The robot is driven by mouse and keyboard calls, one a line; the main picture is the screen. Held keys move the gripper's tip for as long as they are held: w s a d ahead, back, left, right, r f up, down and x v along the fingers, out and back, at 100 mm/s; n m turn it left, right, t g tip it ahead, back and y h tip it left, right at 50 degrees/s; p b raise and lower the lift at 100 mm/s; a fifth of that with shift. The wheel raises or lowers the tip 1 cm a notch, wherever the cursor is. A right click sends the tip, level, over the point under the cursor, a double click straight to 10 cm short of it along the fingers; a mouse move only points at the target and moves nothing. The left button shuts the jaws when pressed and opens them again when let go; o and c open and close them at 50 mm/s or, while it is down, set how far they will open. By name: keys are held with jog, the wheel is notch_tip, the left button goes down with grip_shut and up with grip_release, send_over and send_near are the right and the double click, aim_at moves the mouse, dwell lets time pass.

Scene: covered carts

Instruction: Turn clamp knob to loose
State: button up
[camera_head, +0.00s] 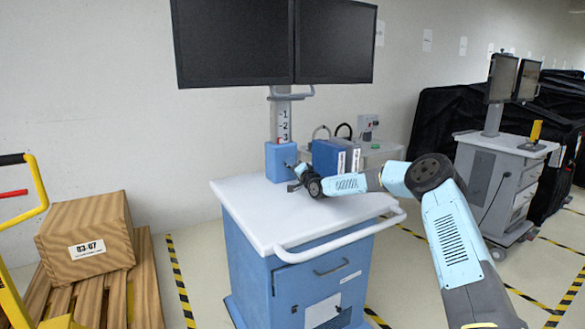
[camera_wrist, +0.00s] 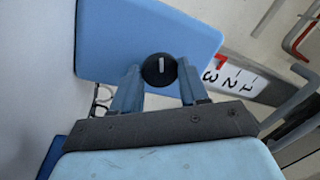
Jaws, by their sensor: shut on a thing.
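The clamp knob (camera_wrist: 151,76) is a round black knob with a white line, on the blue clamp block (camera_wrist: 125,30). In the wrist view the white line points roughly up and down in the picture. My gripper (camera_wrist: 160,82) has one finger on either side of the knob and is shut on it. In the head view the block (camera_head: 279,157) sits at the foot of the monitor column, and my gripper (camera_head: 296,178) reaches it from the right. The knob itself cannot be made out there.
A numbered scale (camera_head: 284,125) runs up the column; a red mark (camera_wrist: 219,61) shows near its 3. Two dark monitors (camera_head: 235,42) stand above. The white cart top (camera_head: 255,210) is clear at front left. A blue box (camera_head: 325,157) stands behind my wrist.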

jog(key=shift+s+f+n, duration=0.1)
jog(key=shift+f+n, duration=0.4)
jog(key=shift+n, duration=0.1)
jog(key=o, duration=1)
jog(key=shift+r, duration=0.15)
jog(key=shift+o, duration=0.3)
jog(key=shift+r, duration=0.1)
jog(key=v, duration=1.1)
jog(key=shift+s+d, duration=0.15)
jog(key=shift+d, duration=0.2)
